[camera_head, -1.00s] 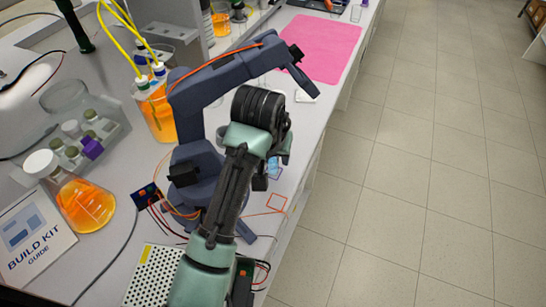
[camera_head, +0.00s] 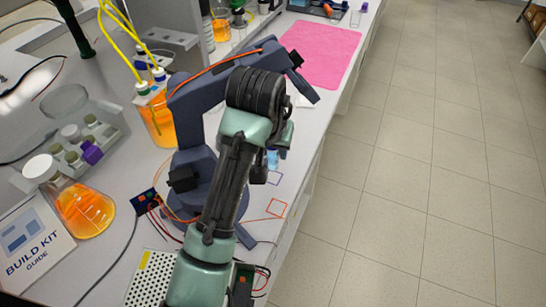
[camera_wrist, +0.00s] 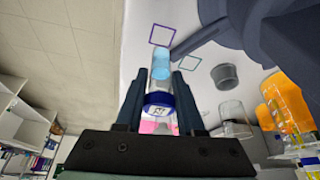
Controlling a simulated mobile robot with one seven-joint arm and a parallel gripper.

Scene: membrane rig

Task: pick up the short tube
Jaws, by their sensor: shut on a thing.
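The short tube (camera_wrist: 161,68) shows in the wrist view, with pale blue liquid and a dark blue cap (camera_wrist: 158,103). My gripper (camera_wrist: 158,88) is shut on it, one dark finger on each side. The tube appears to be held above the white bench, beside a purple outlined square that is bare. In the head view, only a small light blue part of the tube (camera_head: 272,158) shows beside my arm. My arm hides most of the gripper there.
A dark blue robot arm (camera_head: 198,92) stands close to my arm. A beaker of orange liquid (camera_head: 158,122) and an orange flask (camera_head: 82,209) are to the left. Purple (camera_head: 274,178) and orange (camera_head: 276,208) outlined squares lie near the bench edge. A pink mat (camera_head: 322,55) lies farther back.

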